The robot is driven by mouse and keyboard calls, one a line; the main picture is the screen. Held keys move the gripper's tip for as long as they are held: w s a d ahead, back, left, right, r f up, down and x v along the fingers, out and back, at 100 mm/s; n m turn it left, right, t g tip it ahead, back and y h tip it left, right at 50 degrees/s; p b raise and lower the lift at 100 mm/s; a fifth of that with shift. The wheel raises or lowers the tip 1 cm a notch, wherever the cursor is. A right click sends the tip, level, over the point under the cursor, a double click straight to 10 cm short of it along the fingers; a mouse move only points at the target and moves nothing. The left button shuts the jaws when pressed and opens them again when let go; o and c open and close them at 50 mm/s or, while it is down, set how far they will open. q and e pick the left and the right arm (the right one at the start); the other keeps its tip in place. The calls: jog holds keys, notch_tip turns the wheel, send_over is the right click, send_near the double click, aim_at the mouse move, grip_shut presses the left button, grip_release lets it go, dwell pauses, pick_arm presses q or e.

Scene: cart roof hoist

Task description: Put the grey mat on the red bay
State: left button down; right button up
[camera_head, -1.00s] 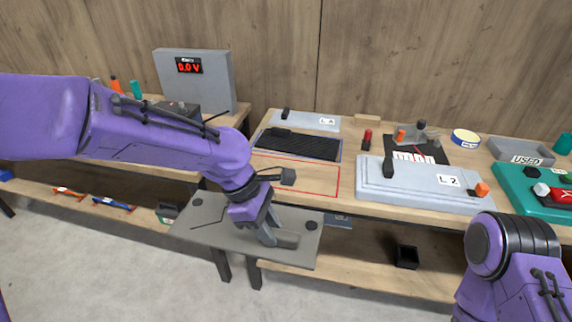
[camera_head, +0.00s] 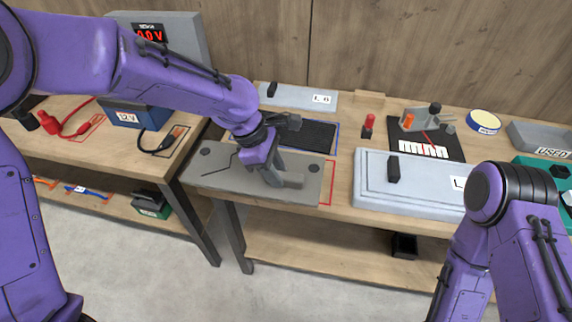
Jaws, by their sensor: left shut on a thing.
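My left gripper (camera_head: 271,172) is shut on the raised grip of a flat grey mat (camera_head: 229,181), which has dark round spots and a thin dark line. The mat lies roughly level over the near left part of the right bench and reaches past its left edge. The red bay (camera_head: 328,190) is a red outline on the bench; only its right side shows, and the mat hides most of the rest. I cannot tell whether the mat touches the bench. My right arm comes in at the lower right, but its gripper is out of view.
A black ribbed pad (camera_head: 308,134) lies in a blue outline just behind the red bay. A raised pale grey panel (camera_head: 412,205) stands to the right. A 12V battery box (camera_head: 137,116) and red-clipped cables are on the left bench, past a gap.

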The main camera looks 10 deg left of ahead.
pick_arm(q)
jog(key=w, duration=0.1)
jog(key=w+f, duration=0.1)
jog(key=w+d+p, duration=0.1)
jog(key=shift+w+f, duration=0.2)
jog(key=shift+w, duration=0.2)
jog(key=w+f, duration=0.1)
jog(key=f, duration=0.1)
jog(key=w+f, duration=0.2)
jog(key=w+f+p, duration=0.1)
jog(key=w+f, duration=0.1)
jog(key=shift+w+d, duration=0.25)
jog(key=shift+d, duration=0.15)
jog(key=shift+w+d+f, duration=0.1)
jog(key=shift+w+f, duration=0.1)
jog(key=shift+f, duration=0.05)
jog(key=f+p, duration=0.1)
jog(key=f, duration=0.1)
jog(key=shift+s+d+f+p, duration=0.1)
jog(key=shift+s+f+p, duration=0.2)
jog(key=shift+f+p, duration=0.1)
jog(key=shift+w+f, duration=0.15)
jog(key=shift+f, duration=0.05)
jog(key=c, duration=0.8)
grip_release()
pick_arm(e)
jog(key=r, duration=0.4)
jog(key=shift+s+r, duration=0.1)
jog(key=shift+s, duration=0.1)
